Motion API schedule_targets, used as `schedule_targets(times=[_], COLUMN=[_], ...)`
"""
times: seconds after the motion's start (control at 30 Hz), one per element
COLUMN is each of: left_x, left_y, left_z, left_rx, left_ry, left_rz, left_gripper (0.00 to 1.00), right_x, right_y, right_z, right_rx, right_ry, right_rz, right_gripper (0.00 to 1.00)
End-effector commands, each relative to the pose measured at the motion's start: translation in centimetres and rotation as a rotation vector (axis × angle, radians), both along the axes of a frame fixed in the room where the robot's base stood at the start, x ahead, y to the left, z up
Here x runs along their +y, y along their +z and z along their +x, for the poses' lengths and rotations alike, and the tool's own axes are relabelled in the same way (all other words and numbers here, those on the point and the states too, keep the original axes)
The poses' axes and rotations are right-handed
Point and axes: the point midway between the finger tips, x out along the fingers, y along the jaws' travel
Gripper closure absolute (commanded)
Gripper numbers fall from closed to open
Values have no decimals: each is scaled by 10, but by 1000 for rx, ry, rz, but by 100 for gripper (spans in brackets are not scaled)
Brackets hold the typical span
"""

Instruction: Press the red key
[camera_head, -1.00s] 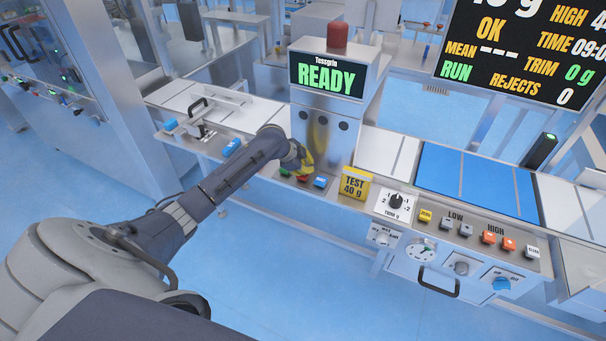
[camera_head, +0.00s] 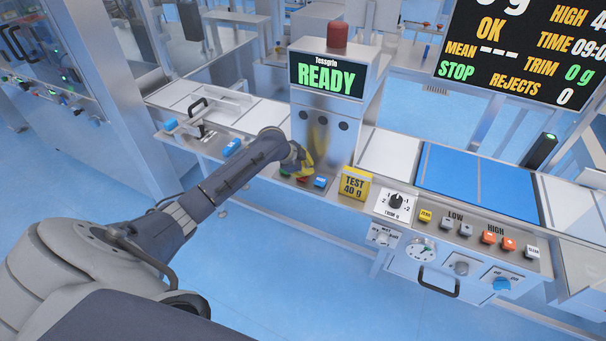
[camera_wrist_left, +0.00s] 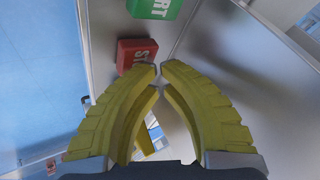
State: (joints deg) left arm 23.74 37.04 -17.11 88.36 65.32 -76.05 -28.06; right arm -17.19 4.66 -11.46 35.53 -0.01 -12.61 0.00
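The red key (camera_wrist_left: 133,55), with white letters partly covered, sits on the metal panel in the left wrist view. In the head view the red key (camera_head: 303,179) is a small patch below my left gripper (camera_head: 304,170). In the left wrist view my left gripper (camera_wrist_left: 160,69) has its yellow fingertips together with nothing between them. The tips overlap the red key's lower right edge. I cannot tell whether they touch it. My right gripper is not in view.
A green key (camera_wrist_left: 155,8) lies beside the red one, and a blue key (camera_head: 320,182) is on its other side. The READY cabinet (camera_head: 327,120) stands close behind the gripper. A yellow TEST 40 g block (camera_head: 355,184) stands to the right.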

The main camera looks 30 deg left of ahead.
Motion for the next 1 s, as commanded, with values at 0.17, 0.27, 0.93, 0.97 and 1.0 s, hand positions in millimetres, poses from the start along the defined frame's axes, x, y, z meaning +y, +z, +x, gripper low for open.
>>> schedule_targets(times=[0.17,0.27,0.93,0.97,1.0], left_x=[0,0,0,0,0], left_y=[0,3,19,19,20], left_z=[0,0,0,0,0], left_rx=[1,1,1,0,0], left_ry=[0,-1,0,0,0], left_rz=[0,1,1,0,0], left_gripper=[100,100,100,100,100], right_x=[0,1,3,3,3], right_y=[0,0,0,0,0], right_z=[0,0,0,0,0], right_rx=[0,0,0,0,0], right_ry=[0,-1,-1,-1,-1], right_rz=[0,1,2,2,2], right_gripper=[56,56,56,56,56])
